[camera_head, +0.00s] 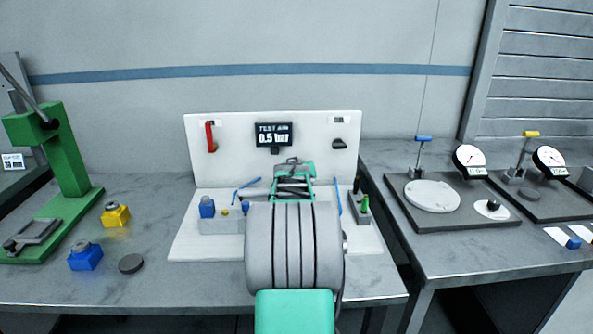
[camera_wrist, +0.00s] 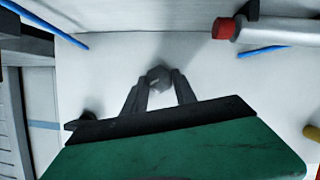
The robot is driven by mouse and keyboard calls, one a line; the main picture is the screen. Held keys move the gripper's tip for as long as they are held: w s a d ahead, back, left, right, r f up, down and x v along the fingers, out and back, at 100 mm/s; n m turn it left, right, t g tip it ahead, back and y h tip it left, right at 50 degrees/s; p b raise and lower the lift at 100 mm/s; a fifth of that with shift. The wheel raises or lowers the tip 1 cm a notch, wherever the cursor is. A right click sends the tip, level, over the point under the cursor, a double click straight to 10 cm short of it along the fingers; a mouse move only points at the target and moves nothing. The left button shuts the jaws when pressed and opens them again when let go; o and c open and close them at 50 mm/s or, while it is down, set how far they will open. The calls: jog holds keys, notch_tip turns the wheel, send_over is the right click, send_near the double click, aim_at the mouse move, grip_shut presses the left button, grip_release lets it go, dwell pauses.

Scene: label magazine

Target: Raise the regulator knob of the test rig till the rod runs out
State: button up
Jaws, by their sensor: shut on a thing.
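The test rig (camera_head: 220,180) is a white base with an upright back panel. Its display (camera_head: 274,135) reads "TEST AIR 0.5 bar". In the wrist view, my gripper (camera_wrist: 160,84) has its two dark fingers closed around a small grey knob (camera_wrist: 158,76). The knob's lower part is hidden between the fingers. In the head view my arm covers the knob and most of the gripper. A grey cylinder (camera_wrist: 278,31) with a red end (camera_wrist: 223,28) lies at the top right of the wrist view. I cannot make out a rod extending from it.
A red lever (camera_head: 210,137) and a black fitting (camera_head: 339,144) are on the back panel. Blue hoses (camera_wrist: 50,27) run near the gripper. A green press (camera_head: 62,160) stands left; a blue block (camera_head: 86,257) and yellow block (camera_head: 116,215) sit on that bench. Gauges (camera_head: 469,158) stand right.

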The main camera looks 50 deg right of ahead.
grip_shut()
jog(key=shift+s+d+f+m+b, duration=0.1)
jog(key=shift+s+f+m+b, duration=0.1)
jog(key=shift+m+b, duration=0.25)
jog(key=shift+m+t+y+b, duration=0.25)
jog(key=shift+t+y+b, duration=0.05)
jog(key=shift+t+b, duration=0.1)
jog(key=shift+w+r+m, duration=0.1)
jog(key=shift+r+m, duration=0.05)
jog(key=shift+m, duration=0.15)
jog(key=o, duration=0.6)
grip_release()
